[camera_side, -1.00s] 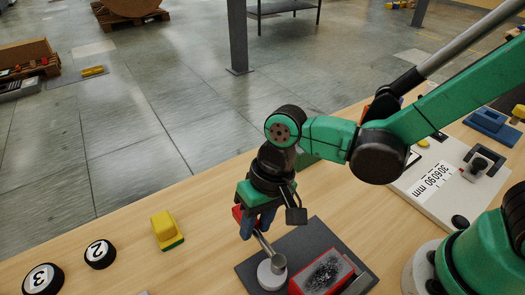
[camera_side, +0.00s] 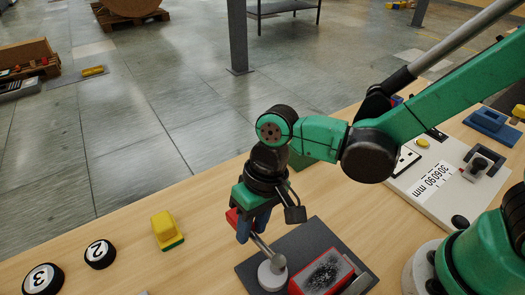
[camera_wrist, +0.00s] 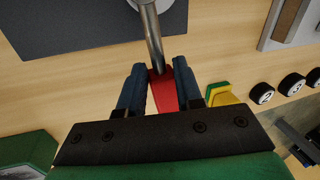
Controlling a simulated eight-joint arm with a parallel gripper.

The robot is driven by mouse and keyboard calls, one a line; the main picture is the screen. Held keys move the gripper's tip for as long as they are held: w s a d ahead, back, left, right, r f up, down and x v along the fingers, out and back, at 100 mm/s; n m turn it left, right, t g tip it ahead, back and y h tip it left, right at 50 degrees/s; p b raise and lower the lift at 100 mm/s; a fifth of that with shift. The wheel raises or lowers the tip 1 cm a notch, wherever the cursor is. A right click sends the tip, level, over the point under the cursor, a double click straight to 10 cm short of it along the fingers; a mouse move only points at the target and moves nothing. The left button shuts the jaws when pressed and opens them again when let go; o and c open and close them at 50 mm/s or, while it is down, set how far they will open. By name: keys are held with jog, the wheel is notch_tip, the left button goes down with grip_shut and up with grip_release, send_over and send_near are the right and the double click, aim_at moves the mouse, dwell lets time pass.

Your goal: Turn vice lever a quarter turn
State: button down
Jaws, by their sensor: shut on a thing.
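The vice lever is a metal rod (camera_side: 262,247) with a red grip (camera_wrist: 164,92). It runs from a pale round pivot (camera_side: 270,277) on a dark base plate (camera_side: 310,235) up toward the left, into my gripper. My gripper (camera_side: 250,224) is shut on the red grip. In the wrist view, the blue fingers of my gripper (camera_wrist: 159,86) stand on either side of the grip, and the rod runs up to the top edge. A red block with a dark speckled top (camera_side: 324,272) sits on the plate beside the pivot. The fingers partly hide the grip.
A yellow and green block (camera_side: 167,231) stands on the table left of my gripper. Numbered black discs (camera_side: 100,254) lie farther left. A white panel with fixtures (camera_side: 425,190) is at the right, behind my arm. Bare table lies between the yellow block and the plate.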

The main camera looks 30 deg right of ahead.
jog(key=n, duration=0.1)
jog(key=a+n, duration=0.1)
jog(key=n, duration=0.1)
jog(key=a+n+g, duration=0.1)
jog(key=shift+s+a, duration=0.25)
jog(key=n, duration=0.1)
jog(key=s+a+n, duration=0.1)
jog(key=n, duration=0.1)
jog(key=a+n+g+h, duration=0.1)
jog(key=n, duration=0.1)
jog(key=shift+s, duration=0.25)
jog(key=s+n, duration=0.1)
jog(key=n, duration=0.1)
jog(key=s+a+n+h, duration=0.1)
jog(key=n, duration=0.1)
jog(key=shift+a, duration=0.1)
jog(key=shift+s+a+n+g+h, duration=0.2)
jog(key=shift+s+n, duration=0.25)
jog(key=shift+n, duration=0.45)
jog(key=shift+s+n+g+h, duration=0.1)
jog(key=shift+s+n+h, duration=0.3)
jog(key=shift+n, duration=0.5)
jog(key=shift+s, duration=0.1)
jog(key=c, duration=0.6)
grip_release()
